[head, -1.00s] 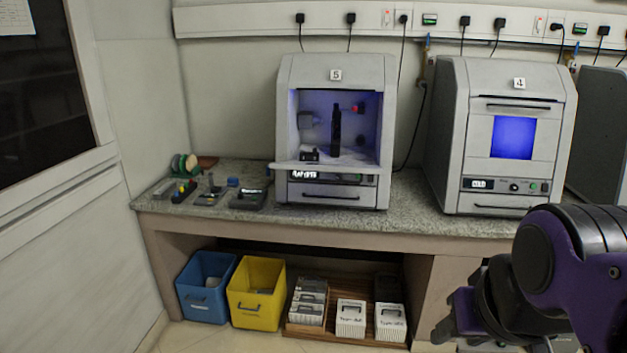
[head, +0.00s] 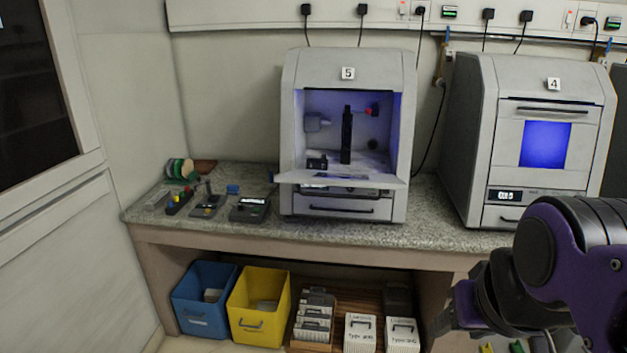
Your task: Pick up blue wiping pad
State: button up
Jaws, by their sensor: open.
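A small blue pad (head: 233,189) lies on the left part of the granite bench top (head: 425,225), behind a dark device and left of the machine marked 5. It looks like the blue wiping pad, but it is small in the view. My gripper (head: 440,318) shows at the lower right, in front of the bench and below its top, far from the pad. It is empty as far as I see; its fingers are partly hidden by my purple and black arm.
Machine 5 (head: 300,140) has its front flap lowered; machine 4 (head: 480,150) stands right. Small tools and a dark device (head: 250,209) sit near the pad. A blue bin (head: 200,310), a yellow bin (head: 258,320) and white boxes (head: 360,335) are under the bench. A wall bounds the left.

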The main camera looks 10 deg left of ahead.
aim_at(231, 189)
jog(key=i+j, duration=0.65)
jog(key=i, duration=0.15)
jog(key=i+j, duration=0.2)
jog(key=j, duration=0.2)
jog(key=i+j, duration=0.15)
jog(key=j, duration=0.25)
jog(key=i+j, duration=0.2)
jog(key=j, duration=0.15)
jog(key=i+j, duration=0.2)
jog(key=j, duration=0.2)
jog(key=z, duration=0.05)
